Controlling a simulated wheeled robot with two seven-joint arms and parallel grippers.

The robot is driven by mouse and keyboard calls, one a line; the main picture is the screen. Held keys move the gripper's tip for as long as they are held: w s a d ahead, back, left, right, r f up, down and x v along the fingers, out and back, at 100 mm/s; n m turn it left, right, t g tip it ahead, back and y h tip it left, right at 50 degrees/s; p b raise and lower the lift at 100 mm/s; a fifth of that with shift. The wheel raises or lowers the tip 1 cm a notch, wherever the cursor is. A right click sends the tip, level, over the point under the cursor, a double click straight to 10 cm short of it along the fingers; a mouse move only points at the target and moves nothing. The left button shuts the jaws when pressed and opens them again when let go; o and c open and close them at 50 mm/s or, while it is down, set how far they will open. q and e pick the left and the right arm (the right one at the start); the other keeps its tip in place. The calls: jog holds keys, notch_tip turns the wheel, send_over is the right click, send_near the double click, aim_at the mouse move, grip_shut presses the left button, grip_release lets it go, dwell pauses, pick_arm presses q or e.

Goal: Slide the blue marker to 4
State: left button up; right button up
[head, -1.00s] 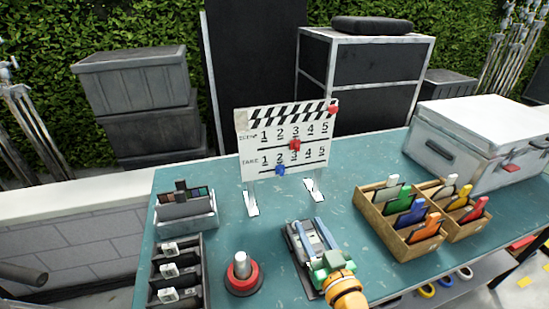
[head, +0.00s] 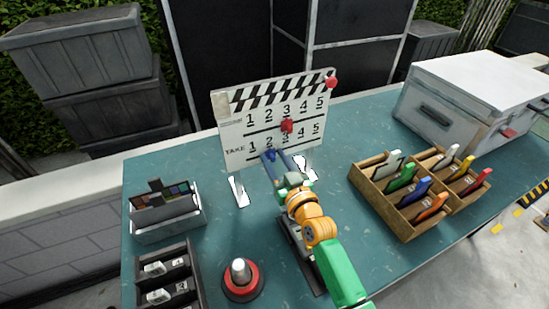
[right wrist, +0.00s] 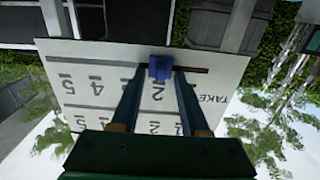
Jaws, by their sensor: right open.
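The white clapper board (head: 238,160) stands upright on the table, with a SCENE row above a TAKE row, each numbered 1 to 5. The blue marker (head: 270,154) is on the TAKE row's slot by the 2. In the right wrist view, which shows the board upside down, the blue marker (right wrist: 160,68) sits between my open fingertips. My right gripper (head: 278,156) reaches up to the board, one finger on each side of the marker; contact is not clear. It also shows in the wrist view (right wrist: 160,76). A finger partly covers the 3. My left gripper is out of view.
A red marker (head: 286,126) sits on the SCENE slot by the 3. A red knob (head: 331,82) is at the board's upper right corner. A red-based button (head: 243,282), a wooden tray (head: 402,225) and a white case (head: 445,100) share the green table (head: 350,130).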

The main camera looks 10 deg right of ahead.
jog(key=shift+w, duration=0.1)
jog(key=shift+c, duration=1)
grip_shut()
dwell(0.3)
